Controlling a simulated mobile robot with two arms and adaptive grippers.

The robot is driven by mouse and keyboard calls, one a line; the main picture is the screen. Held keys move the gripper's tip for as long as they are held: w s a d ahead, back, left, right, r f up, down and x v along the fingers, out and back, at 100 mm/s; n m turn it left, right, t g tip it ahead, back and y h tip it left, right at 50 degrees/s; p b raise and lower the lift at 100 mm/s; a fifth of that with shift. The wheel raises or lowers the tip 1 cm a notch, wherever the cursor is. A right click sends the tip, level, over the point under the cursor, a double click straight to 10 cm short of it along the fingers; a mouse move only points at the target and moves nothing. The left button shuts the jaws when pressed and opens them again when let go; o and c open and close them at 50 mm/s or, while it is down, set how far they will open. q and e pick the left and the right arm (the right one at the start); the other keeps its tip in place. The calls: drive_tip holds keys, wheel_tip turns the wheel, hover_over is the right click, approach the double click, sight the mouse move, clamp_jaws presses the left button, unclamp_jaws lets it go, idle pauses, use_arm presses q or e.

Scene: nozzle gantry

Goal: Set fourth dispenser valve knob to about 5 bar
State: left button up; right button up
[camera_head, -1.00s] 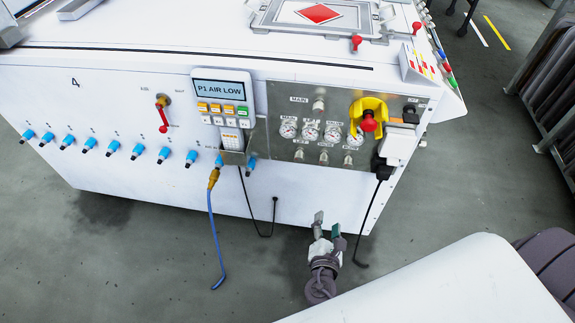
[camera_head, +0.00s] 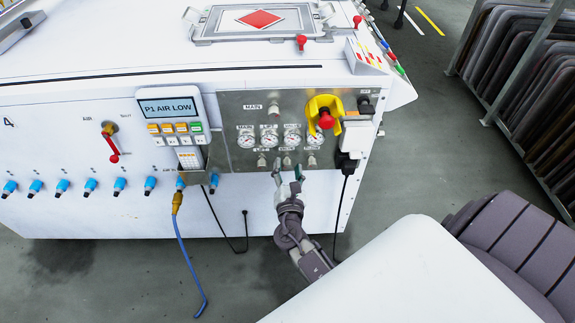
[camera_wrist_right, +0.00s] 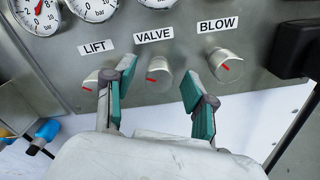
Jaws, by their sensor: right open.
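The VALVE knob (camera_wrist_right: 158,75) is a silver knob with a red mark, under the VALVE label (camera_wrist_right: 153,35) in the right wrist view. In the head view it is the middle knob (camera_head: 287,161) of the lower row. My right gripper (camera_wrist_right: 160,92) is open, with one finger on each side of the VALVE knob; I cannot tell whether they touch it. It also shows in the head view (camera_head: 288,173), just below the knob row. The gauges (camera_head: 292,140) sit above the knobs; their readings are too small or cut off. My left gripper is not in view.
The LIFT knob (camera_wrist_right: 91,80) is close beside the left finger, partly covered. The BLOW knob (camera_wrist_right: 225,65) is close beside the right finger. A red emergency button (camera_head: 326,120) in a yellow guard and a display reading P1 AIR LOW (camera_head: 166,107) flank the gauges.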

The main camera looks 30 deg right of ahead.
drive_tip(key=shift+w+d, duration=0.35)
drive_tip(key=shift+w, duration=0.25)
clamp_jaws()
